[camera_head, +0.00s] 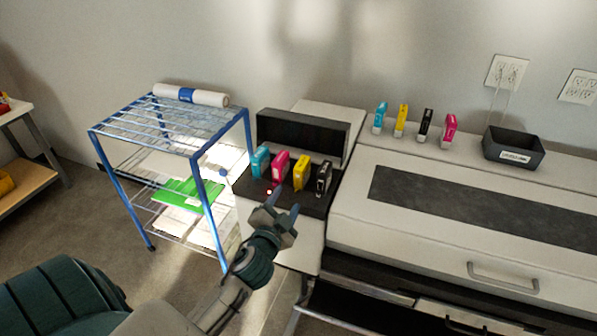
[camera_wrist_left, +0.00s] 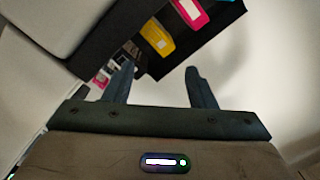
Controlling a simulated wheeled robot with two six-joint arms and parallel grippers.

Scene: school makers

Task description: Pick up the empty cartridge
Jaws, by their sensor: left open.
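A row of ink cartridges stands upright in the printer's open dark ink bay (camera_head: 245,186): cyan (camera_head: 261,160), magenta (camera_head: 280,166), yellow (camera_head: 302,173) and black (camera_head: 323,178). A small red light (camera_head: 268,192) shows on the bay's front near the magenta one. I cannot tell for sure which cartridge is empty. My left gripper (camera_head: 283,203) is open and empty, in front of the bay and apart from the cartridges. In the left wrist view, the magenta (camera_wrist_left: 190,13) and yellow (camera_wrist_left: 158,39) cartridges lie beyond the open fingers (camera_wrist_left: 160,70). My right gripper is out of view.
Spare cyan (camera_head: 379,118), yellow (camera_head: 401,120), black (camera_head: 426,126) and magenta (camera_head: 449,131) cartridges stand on the large printer (camera_head: 380,240), beside a labelled black bin (camera_head: 514,147). The raised bay lid (camera_head: 303,134) stands behind the row. A blue wire rack (camera_head: 120,130) is left.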

